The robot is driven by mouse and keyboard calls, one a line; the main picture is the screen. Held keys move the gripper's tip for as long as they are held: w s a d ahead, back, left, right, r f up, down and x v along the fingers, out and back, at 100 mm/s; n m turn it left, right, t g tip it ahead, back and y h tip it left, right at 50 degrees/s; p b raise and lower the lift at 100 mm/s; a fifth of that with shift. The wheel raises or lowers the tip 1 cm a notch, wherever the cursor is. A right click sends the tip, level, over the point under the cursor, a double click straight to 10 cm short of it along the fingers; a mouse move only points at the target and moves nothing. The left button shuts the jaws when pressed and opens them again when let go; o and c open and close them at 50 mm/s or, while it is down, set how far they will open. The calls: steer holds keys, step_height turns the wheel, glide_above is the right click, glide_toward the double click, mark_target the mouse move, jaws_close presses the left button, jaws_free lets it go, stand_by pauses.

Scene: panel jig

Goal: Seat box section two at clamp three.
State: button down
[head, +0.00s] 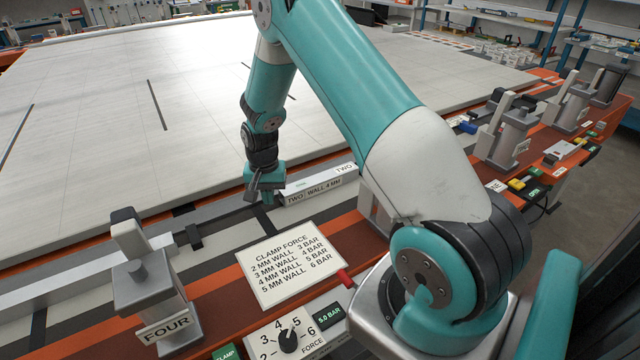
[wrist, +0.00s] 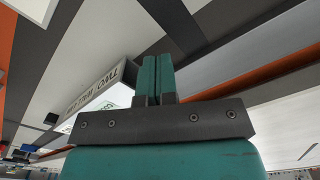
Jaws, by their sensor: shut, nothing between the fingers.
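Box section two (head: 318,190) is a light grey bar labelled "TWO, WALL 4 MM". It lies along the bench edge, just right of my gripper (head: 264,192) in the head view. In the wrist view the box section (wrist: 98,86) shows its label left of the fingers. My gripper (wrist: 158,76) is shut and empty, with its teal fingers together and apart from the bar's label face. Clamp three's label is not readable; a grey clamp part (head: 374,212) shows beside my arm, which hides most of it. Whether the bar sits fully against its stops cannot be told.
Clamp four (head: 152,285) stands at front left. A clamp force card (head: 290,262) lists 5 bar for 4 mm wall. The force dial (head: 289,340) has a display (head: 328,316) reading 5.0 BAR. More clamps (head: 506,135) stand right. The large pale panel (head: 110,120) is clear.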

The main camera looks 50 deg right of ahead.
steer(key=shift+s+d, duration=0.2)
steer(key=shift+d, duration=0.55)
steer(key=shift+s+d, duration=0.2)
steer(key=shift+d, duration=0.5)
stand_by(0.6)
stand_by(0.4)
steer(key=shift+w+a, duration=0.15)
steer(key=shift+a, duration=0.35)
steer(key=shift+w+a, duration=0.15)
steer(key=shift+a, duration=0.35)
step_height(320, 180, up, 8)
steer(key=p, duration=0.6)
